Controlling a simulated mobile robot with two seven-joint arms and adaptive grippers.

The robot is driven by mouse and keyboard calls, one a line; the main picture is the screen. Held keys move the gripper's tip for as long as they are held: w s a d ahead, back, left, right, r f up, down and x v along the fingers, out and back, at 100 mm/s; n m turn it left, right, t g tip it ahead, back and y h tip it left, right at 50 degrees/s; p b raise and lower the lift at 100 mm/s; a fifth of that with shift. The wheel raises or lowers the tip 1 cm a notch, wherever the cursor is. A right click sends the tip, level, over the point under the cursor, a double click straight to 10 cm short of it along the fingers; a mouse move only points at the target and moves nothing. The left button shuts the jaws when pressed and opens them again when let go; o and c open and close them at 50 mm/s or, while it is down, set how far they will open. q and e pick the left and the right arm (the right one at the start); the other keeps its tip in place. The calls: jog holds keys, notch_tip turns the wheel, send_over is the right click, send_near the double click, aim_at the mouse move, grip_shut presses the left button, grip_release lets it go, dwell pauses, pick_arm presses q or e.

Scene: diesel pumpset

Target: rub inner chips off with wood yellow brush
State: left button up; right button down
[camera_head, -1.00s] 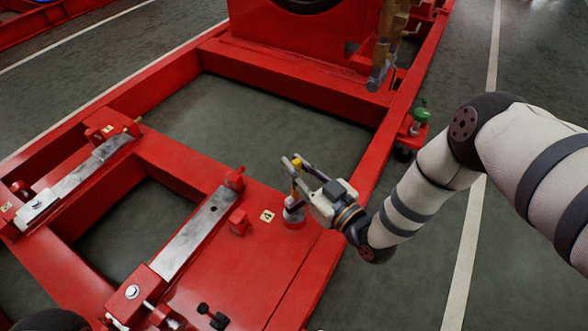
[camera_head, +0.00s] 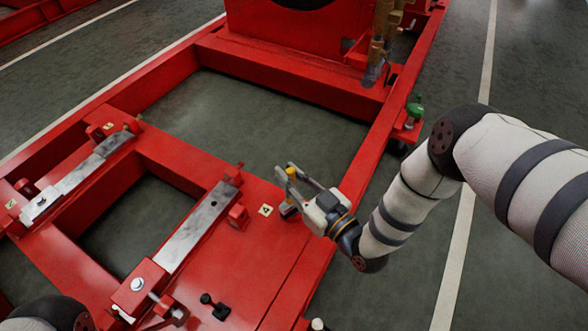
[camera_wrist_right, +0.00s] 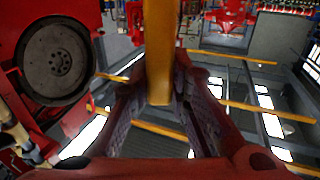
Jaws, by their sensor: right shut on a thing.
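My right gripper (camera_head: 289,176) is shut on the yellow wood brush (camera_head: 291,174). The brush's dark head hangs just below the fingers, over the red deck right of the inner metal pad (camera_head: 198,225). In the right wrist view the brush handle (camera_wrist_right: 160,50) stands between the two fingers. The inner pad is a grey strip with darker patches along it; single chips are too small to make out. The brush looks apart from the pad. My left gripper is not in view.
A second metal pad (camera_head: 76,178) lies at the left on the red frame (camera_head: 330,85). Red blocks and a bolt end (camera_head: 137,284) flank the inner pad. A black knob (camera_head: 214,306) stands near the front. A green-topped item (camera_head: 414,109) sits on a side bracket.

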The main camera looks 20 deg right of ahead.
jog(key=shift+w+d+r+p, duration=0.15)
jog(key=shift+w+d+p, duration=0.25)
jog(key=shift+p, duration=0.05)
jog(key=shift+s+a+f, duration=0.1)
jog(key=shift+s+f, duration=0.05)
jog(key=shift+f, duration=0.05)
jog(key=shift+w+r, duration=0.15)
jog(key=shift+w, duration=0.8)
jog(key=shift+w+d, duration=0.3)
jog(key=shift+d, duration=0.1)
dwell(2.6)
jog(key=shift+p, duration=0.3)
